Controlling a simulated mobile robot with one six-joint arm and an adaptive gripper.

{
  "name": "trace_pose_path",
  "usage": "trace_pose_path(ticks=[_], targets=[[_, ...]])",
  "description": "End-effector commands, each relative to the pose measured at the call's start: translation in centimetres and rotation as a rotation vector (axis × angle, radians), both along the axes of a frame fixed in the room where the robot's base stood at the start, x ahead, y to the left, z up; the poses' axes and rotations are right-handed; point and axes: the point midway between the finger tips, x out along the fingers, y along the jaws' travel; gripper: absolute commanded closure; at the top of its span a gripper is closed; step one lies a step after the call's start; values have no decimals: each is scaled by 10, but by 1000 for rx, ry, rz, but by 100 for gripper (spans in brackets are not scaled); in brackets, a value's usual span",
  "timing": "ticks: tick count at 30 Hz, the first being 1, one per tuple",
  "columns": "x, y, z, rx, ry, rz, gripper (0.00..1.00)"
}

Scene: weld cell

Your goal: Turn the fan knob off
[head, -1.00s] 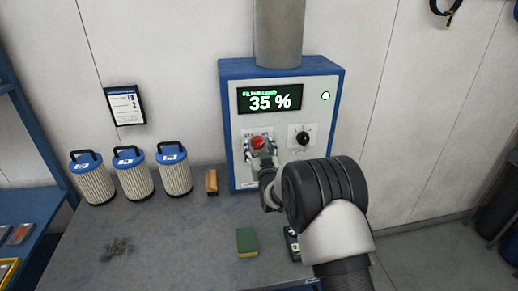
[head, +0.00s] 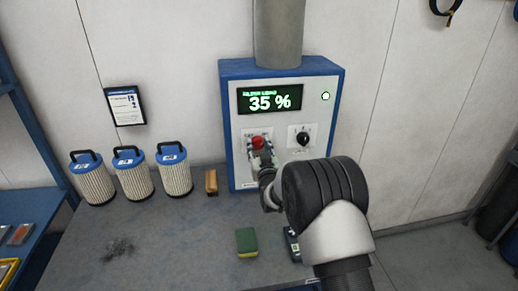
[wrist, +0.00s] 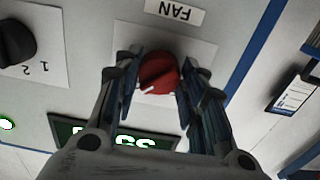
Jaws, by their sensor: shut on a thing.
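The red fan knob (head: 257,142) is on the front of a blue-edged control box (head: 288,176), below its display. In the wrist view the red knob (wrist: 160,73) sits between the two fingers, under an upside-down label (wrist: 175,12) reading FAN. Its white mark points to the lower left there. My gripper (head: 261,155) is at the box front, and in the wrist view my gripper (wrist: 157,82) is shut on the knob, one finger on each side. The fingers partly hide the knob in the head view.
A black knob (head: 303,139) is right of the red one. The display (head: 270,97) reads 35 %. Several filter canisters (head: 133,172), a wooden-backed brush (head: 211,182) and a green-yellow sponge (head: 246,242) stand on the bench (head: 175,245). The bench's front left is mostly clear.

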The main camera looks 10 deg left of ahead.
Motion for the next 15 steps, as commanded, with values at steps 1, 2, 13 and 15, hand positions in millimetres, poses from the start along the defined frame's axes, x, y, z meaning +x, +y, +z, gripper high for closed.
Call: trace_pose_path(ticks=[1, 2, 13, 15], targets=[[0, 0, 0, -5, -1, 0, 86], [0, 0, 0, -8, -3, 0, 86], [0, 0, -3, -189, -56, 0, 86], [0, -1, -3, -247, -74, 0, 86]])
